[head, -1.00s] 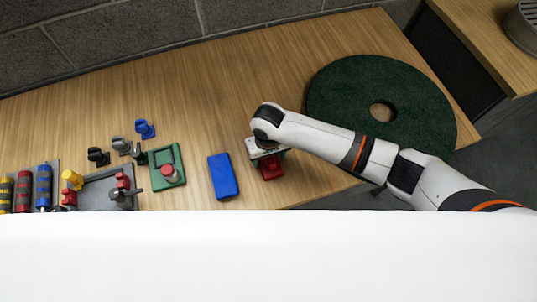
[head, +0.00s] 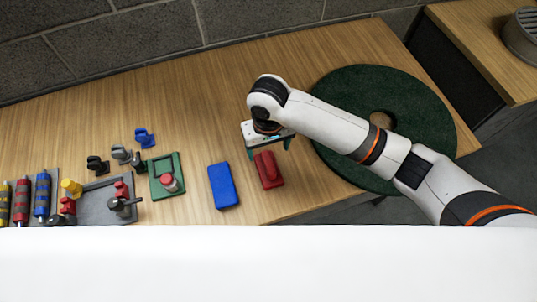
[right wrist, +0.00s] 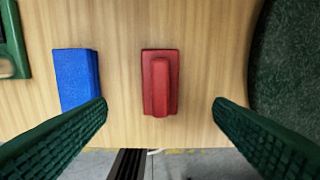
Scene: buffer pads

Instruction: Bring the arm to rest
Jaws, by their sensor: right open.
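My right gripper (head: 269,146) is open and empty, above the table and just behind a red block with a raised ridge (head: 268,171). In the right wrist view the red block (right wrist: 160,82) lies on the table, apart from and between the two spread green fingers (right wrist: 160,128). My right arm reaches in from the right, over the green disc. My left gripper is not in view.
A blue block (head: 223,186) lies left of the red one. A green tray (head: 155,186) with a red-topped knob and a grey tray (head: 92,195) with several parts stand further left. A dark green disc (head: 425,105) with a hole covers the right side. The back middle is clear.

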